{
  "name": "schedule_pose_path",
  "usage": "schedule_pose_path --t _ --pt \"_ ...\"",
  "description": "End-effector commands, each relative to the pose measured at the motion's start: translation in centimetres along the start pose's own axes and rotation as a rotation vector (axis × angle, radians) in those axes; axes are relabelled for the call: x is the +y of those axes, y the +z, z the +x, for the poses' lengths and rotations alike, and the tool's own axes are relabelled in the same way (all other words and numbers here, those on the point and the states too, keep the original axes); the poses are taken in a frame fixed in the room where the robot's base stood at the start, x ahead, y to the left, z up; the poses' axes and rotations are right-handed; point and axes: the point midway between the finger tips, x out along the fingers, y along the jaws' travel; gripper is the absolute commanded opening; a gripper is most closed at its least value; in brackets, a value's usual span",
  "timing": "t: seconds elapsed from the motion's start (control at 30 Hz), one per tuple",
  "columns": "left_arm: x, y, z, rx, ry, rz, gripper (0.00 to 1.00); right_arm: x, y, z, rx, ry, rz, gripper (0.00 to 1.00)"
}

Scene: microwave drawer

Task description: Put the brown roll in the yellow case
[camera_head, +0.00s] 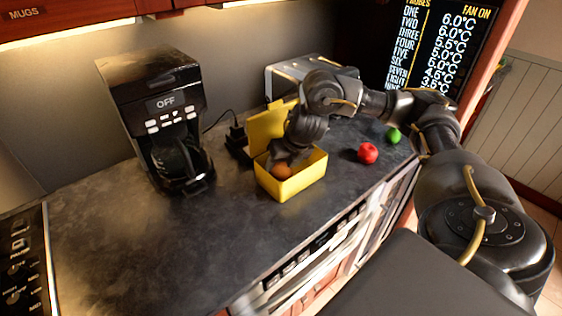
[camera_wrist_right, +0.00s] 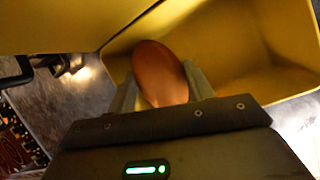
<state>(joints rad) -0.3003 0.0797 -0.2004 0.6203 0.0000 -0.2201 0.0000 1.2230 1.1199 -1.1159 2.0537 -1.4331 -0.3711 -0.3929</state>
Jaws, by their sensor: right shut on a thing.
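The yellow case (camera_head: 292,184) stands open on the dark counter with its lid raised at the back. The brown roll (camera_head: 282,171) is at the case's opening, inside its rim. My right gripper (camera_head: 281,164) reaches down into the case and is shut on the roll. In the right wrist view the roll (camera_wrist_right: 160,74) sits between the two fingers, with the case's yellow walls (camera_wrist_right: 225,50) around it. I cannot tell whether the roll touches the case floor. My left gripper is not in view.
A black coffee maker (camera_head: 155,115) stands left of the case. A red apple (camera_head: 368,153) and a green fruit (camera_head: 393,135) lie to the right. A silver toaster-like appliance (camera_head: 290,72) is behind. The counter's front left (camera_head: 150,250) is clear.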

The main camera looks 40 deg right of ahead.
Motion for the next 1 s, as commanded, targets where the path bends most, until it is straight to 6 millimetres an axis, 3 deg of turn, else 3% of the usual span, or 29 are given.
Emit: schedule_pose_path --t 0.23,0.7,0.73,0.9,1.0 --pt "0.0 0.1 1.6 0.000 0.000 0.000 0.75 -0.4 -0.7 1.8 -0.001 0.000 0.001 0.26" --pt "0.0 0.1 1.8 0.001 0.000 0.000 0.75 -0.5 -0.9 2.2 -0.001 0.000 0.000 0.26" --pt "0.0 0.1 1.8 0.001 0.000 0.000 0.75 -0.5 -0.9 2.2 -0.001 0.000 0.000 0.53" --pt "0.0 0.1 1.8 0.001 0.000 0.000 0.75 -0.5 -0.9 2.2 0.000 0.000 0.000 0.75" --pt "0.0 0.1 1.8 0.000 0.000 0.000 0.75 -0.5 -0.9 2.2 0.000 0.000 0.000 0.77"
